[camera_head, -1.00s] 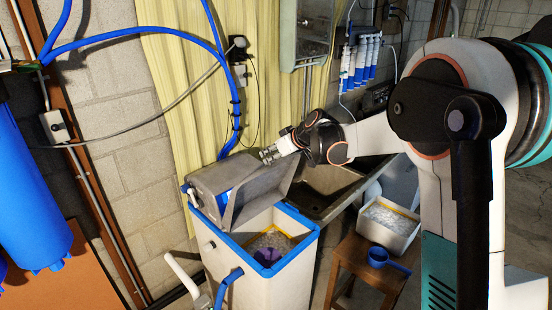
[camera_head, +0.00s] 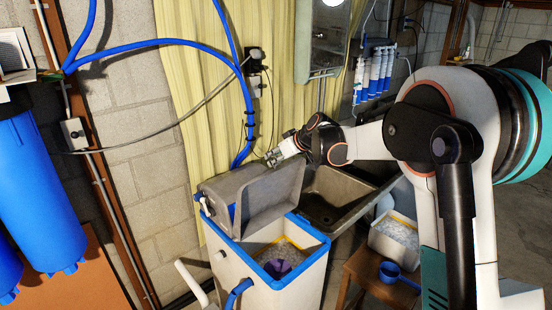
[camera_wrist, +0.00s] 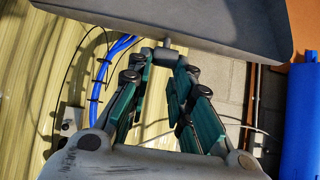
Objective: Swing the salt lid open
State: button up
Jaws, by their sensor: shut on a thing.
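The grey salt lid (camera_head: 268,197) stands steeply raised at the back of the white softener cabinet (camera_head: 268,288), its hollow inner side showing. The blue-rimmed opening below shows pale salt (camera_head: 295,256) and a purple thing (camera_head: 286,268) inside. My gripper (camera_head: 272,157) is at the lid's upper edge. In the wrist view the lid (camera_wrist: 190,22) spans the top, and my fingers (camera_wrist: 167,55) close around a small grey stub at its edge. The exact finger contact is partly hidden.
A sink (camera_head: 335,196) is close to the right of the lid. A wooden stool (camera_head: 368,278) holds a salt bin (camera_head: 395,237) and a blue scoop (camera_head: 392,270). Blue pipes (camera_head: 243,110) and a yellow curtain (camera_head: 185,85) are behind. Blue tanks (camera_head: 35,190) stand left.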

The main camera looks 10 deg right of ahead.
jog(key=w+a+r+p, duration=0.1)
jog(key=w+a, duration=0.3)
jog(key=w, duration=0.2)
jog(key=shift+a, duration=0.15)
jog(key=o, duration=0.4)
jog(key=shift+w+a+r, duration=0.15)
jog(key=shift+w, duration=0.05)
jog(key=o, duration=0.4)
jog(key=shift+o, duration=0.6)
jog(key=shift+s, duration=0.1)
